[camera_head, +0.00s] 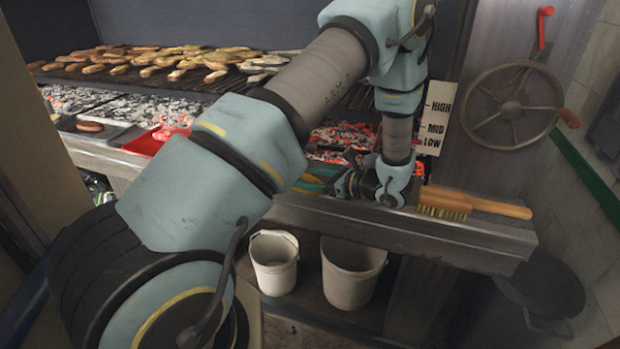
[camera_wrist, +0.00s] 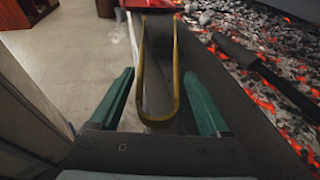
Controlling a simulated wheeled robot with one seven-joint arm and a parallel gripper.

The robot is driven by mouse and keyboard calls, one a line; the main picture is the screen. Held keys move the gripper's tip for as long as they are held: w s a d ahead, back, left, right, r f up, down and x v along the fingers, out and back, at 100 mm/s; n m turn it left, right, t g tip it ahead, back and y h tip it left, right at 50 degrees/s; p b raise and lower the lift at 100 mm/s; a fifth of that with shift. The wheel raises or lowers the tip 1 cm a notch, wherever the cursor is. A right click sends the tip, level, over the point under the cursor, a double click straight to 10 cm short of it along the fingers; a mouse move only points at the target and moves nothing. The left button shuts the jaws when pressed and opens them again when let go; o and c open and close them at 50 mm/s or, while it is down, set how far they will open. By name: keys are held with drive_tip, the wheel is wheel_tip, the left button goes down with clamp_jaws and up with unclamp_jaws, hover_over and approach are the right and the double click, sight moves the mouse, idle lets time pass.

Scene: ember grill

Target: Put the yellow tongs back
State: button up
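The yellow tongs (camera_wrist: 177,85) show in the wrist view as a long U shape, with the rounded bend toward me and the two arms running away along the dark metal ledge. My gripper (camera_wrist: 160,76) has its two green fingers spread, one on each side of the tongs, with a visible gap on both sides. In the head view my gripper (camera_head: 318,178) is low over the front ledge (camera_head: 400,228) of the grill, pointing left. There the tongs are mostly hidden and hard to pick out near the fingers.
Glowing coals (camera_wrist: 285,100) lie right of the ledge in the wrist view. A red tray (camera_head: 150,142) is farther left on the ledge. A wooden-handled brush (camera_head: 470,205) lies right of my gripper. Two buckets (camera_head: 274,265) (camera_head: 350,275) stand below. A wheel (camera_head: 510,105) is at right.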

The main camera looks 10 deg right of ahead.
drive_tip(key=shift+o, duration=1.4)
drive_tip(key=b+v, duration=0.3)
drive_tip(key=v, duration=0.6)
drive_tip(key=s+a+r+n+g+h, duration=0.2)
drive_tip(key=a+n+g+h, duration=0.1)
drive_tip(key=a+n, duration=0.5)
drive_tip(key=s+a+r+n+g+h, duration=0.2)
drive_tip(key=s+a+n+g+h, duration=0.1)
drive_tip(key=a+n, duration=0.4)
drive_tip(key=s+a+r+n+g+h, duration=0.2)
drive_tip(key=a+n+h, duration=0.3)
drive_tip(key=a+n, duration=0.3)
drive_tip(key=shift+s+a+n+g, duration=0.4)
drive_tip(key=shift+s+n, duration=0.3)
drive_tip(key=shift+n, duration=0.5)
